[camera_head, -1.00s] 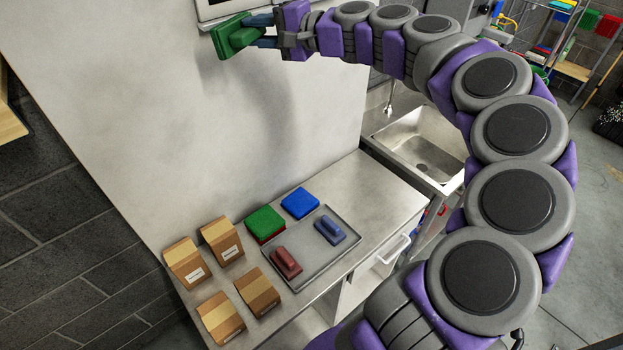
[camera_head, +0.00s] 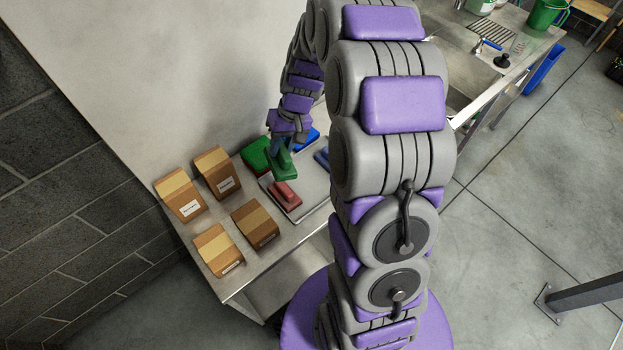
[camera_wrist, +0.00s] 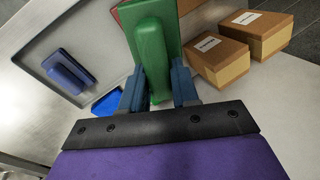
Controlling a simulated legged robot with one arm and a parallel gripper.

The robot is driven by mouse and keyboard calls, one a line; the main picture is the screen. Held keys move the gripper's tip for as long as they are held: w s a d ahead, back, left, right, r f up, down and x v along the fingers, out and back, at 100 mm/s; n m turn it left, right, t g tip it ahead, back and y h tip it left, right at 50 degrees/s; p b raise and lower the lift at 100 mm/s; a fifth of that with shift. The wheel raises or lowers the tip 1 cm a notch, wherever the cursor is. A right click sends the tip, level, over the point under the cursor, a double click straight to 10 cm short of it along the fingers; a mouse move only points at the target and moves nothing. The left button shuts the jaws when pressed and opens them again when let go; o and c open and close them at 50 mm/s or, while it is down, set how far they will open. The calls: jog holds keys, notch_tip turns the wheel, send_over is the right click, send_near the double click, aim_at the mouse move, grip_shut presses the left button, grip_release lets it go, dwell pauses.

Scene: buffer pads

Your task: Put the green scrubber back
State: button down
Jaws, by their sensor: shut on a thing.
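My gripper (camera_head: 285,143) points down over the counter, shut on the green scrubber (camera_head: 283,163). In the wrist view the two blue-grey fingers (camera_wrist: 157,88) press on either side of the handle of the green scrubber (camera_wrist: 150,48). The scrubber is at the grey metal tray (camera_head: 312,203), near the red scrubber (camera_head: 284,197). I cannot tell whether it touches the tray. The blue scrubber (camera_head: 322,157) is partly hidden by my arm in the head view. It shows whole on the tray in the wrist view (camera_wrist: 68,72).
A green pad (camera_head: 255,153) and a blue pad (camera_head: 311,136) lie along the wall side of the tray. Several cardboard boxes (camera_head: 180,195) stand at the counter's left end. The wall rises close behind. My arm hides the counter's right part.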

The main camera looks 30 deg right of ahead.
jog(key=s+d+f+n+h+b, duration=0.2)
jog(key=s+d+f+n+h, duration=0.15)
jog(key=s+f, duration=0.9)
jog(key=w+d, duration=0.1)
jog(key=w, duration=0.4)
jog(key=w+d+f+b, duration=0.1)
jog(key=w+d, duration=0.1)
jog(key=w, duration=0.2)
jog(key=w+d, duration=0.2)
jog(key=w, duration=0.3)
jog(key=shift+w+d+f+b, duration=0.2)
jog(key=shift+w+b, duration=0.15)
jog(key=shift+b, duration=0.05)
notch_tip(320, 180, down, 4)
jog(key=shift+r+b, duration=0.15)
jog(key=shift+b, duration=0.25)
jog(key=c, duration=0.8)
grip_release()
jog(key=shift+c, duration=0.2)
jog(key=shift+r, duration=0.2)
